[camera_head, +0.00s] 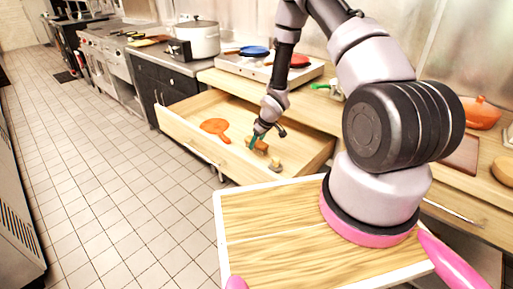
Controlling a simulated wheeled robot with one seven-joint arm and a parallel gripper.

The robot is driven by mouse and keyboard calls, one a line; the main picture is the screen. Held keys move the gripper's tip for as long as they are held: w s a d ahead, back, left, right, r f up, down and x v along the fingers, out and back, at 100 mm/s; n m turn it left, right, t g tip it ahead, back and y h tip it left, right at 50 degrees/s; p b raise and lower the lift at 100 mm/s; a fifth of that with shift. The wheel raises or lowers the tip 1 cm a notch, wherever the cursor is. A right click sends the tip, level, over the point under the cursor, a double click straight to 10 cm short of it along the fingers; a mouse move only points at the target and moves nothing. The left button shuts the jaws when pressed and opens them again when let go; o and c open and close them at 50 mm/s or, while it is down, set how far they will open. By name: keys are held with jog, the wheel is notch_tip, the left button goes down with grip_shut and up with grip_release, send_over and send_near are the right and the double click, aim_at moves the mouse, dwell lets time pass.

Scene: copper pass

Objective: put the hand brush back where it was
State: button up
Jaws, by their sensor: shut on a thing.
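My gripper (256,141) reaches down into the open wooden drawer (177,126) under the counter. It is shut on a small brown thing, which looks like the hand brush (262,148), at or just above the drawer floor. The brush is small in view and partly hidden by the fingers, so I cannot tell whether it touches the floor. An orange paddle-shaped thing (214,127) lies in the drawer to the left of my gripper. A small beige thing (275,165) is close by, toward the drawer front.
The counter above holds a hob (257,69) with a blue pan (254,51) and a red pan (299,60). A white pot (198,38) stands farther back. An orange pot (480,112) is at the right. The drawer has bare floor around its items; the tiled floor at left is clear.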

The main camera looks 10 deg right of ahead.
jog(key=shift+f, duration=1.15)
jog(key=shift+d+f, duration=0.1)
jog(key=shift+f, duration=0.05)
jog(key=o, duration=1.3)
